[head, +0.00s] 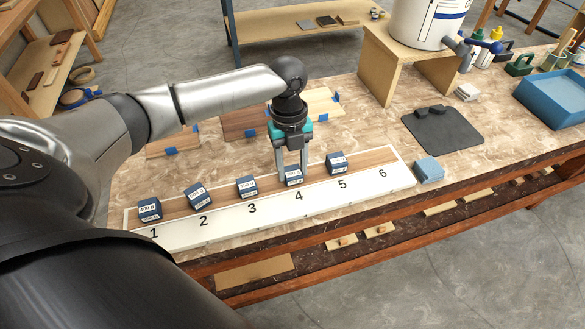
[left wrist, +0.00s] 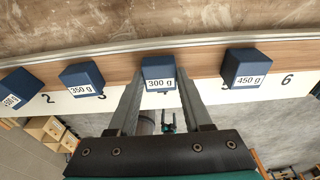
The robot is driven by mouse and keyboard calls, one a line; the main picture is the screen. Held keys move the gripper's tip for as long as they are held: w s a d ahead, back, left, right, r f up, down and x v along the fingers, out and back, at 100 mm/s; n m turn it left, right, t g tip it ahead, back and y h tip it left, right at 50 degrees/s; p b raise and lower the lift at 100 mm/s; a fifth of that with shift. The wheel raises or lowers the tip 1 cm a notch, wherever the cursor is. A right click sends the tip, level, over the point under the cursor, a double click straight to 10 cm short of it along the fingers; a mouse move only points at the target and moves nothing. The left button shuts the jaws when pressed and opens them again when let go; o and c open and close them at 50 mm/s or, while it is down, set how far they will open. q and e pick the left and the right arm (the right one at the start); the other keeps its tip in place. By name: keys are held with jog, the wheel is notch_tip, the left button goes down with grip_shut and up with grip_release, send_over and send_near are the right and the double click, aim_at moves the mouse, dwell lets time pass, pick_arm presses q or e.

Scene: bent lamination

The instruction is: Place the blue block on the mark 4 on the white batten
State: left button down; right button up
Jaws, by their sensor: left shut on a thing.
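The white batten (head: 225,224) lies along the front of the table, numbered 1 to 6, with a wood strip (head: 375,158) along it. My left gripper (head: 292,174) points down above mark 4 and is shut on a blue block (head: 293,181). In the left wrist view this block (left wrist: 158,70) is labelled 300 g and sits between the fingertips (left wrist: 158,84), at the wood strip. It looks level with the other blocks; I cannot tell whether it touches the strip. The number 4 is partly hidden in the wrist view. My right gripper is not in view.
Other blue blocks stand by marks 1 (head: 149,209), 2 (head: 197,195), 3 (head: 246,187) and 5 (head: 336,163). Mark 6 has none. A light blue block (head: 429,170) lies off the right end. A dark mat (head: 441,131) and blue tray (head: 553,98) are farther right.

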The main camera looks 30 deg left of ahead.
aim_at(290, 166)
pick_arm(q)
jog(key=shift+f, duration=0.1)
jog(key=shift+c, duration=1.7)
grip_release()
jog(key=shift+f, duration=0.1)
notch_tip(290, 166, up, 12)
jog(key=w+a+p, duration=0.1)
jog(key=p, duration=0.1)
jog(key=shift+a, duration=0.15)
jog(key=shift+w, duration=0.1)
